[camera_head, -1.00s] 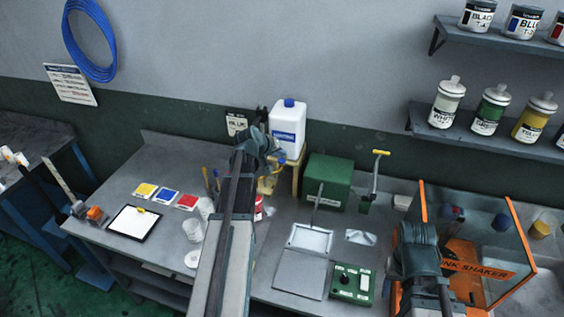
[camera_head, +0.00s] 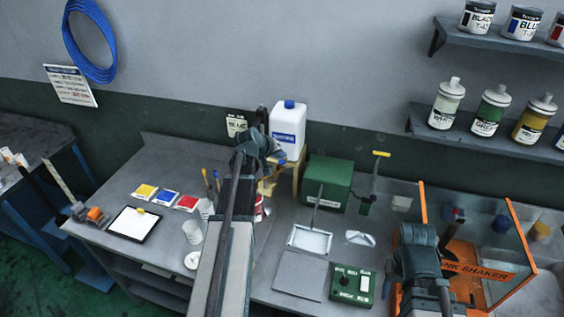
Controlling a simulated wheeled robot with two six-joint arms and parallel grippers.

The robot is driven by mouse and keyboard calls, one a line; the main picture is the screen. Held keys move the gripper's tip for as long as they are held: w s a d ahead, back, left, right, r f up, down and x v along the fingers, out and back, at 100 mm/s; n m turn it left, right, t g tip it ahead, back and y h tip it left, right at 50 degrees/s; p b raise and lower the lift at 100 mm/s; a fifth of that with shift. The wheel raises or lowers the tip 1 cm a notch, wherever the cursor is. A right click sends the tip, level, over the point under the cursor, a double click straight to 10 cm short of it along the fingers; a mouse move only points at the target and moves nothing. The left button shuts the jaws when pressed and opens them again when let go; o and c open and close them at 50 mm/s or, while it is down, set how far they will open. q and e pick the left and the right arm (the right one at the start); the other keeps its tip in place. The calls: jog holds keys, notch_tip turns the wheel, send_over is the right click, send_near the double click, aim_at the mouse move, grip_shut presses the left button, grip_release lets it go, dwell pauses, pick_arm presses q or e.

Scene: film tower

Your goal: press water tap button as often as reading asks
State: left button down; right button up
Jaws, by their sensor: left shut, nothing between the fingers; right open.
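A white water container (camera_head: 287,130) with a blue cap and blue label stands on a wooden stand (camera_head: 297,172) at the back of the bench. My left arm reaches up the middle, and its gripper (camera_head: 268,150) is beside the container's lower left side. Its fingers are small and mostly hidden by the wrist; it appears shut, with nothing seen in it. The tap and its button are hidden behind my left gripper. No legible reading shows.
A green box (camera_head: 328,183), a grey tray (camera_head: 310,239) and a green control box (camera_head: 352,285) are right of my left arm. The orange-framed ink shaker (camera_head: 480,265) is at right. Colour cards (camera_head: 166,197), a clipboard (camera_head: 134,223) and cups (camera_head: 192,231) are at left.

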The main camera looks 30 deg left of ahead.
aim_at(281, 163)
pick_arm(q)
jog(key=shift+f, duration=0.1)
dwell(0.7)
jog(key=shift+f+b, duration=0.3)
jog(key=shift+b, duration=0.15)
jog(key=shift+f+b, duration=0.6)
dwell(0.7)
jog(key=shift+r, duration=0.15)
jog(key=shift+r+p, duration=0.9)
jog(key=shift+p, duration=0.15)
notch_tip(281, 163, up, 5)
jog(key=p, duration=0.5)
dwell(2.3)
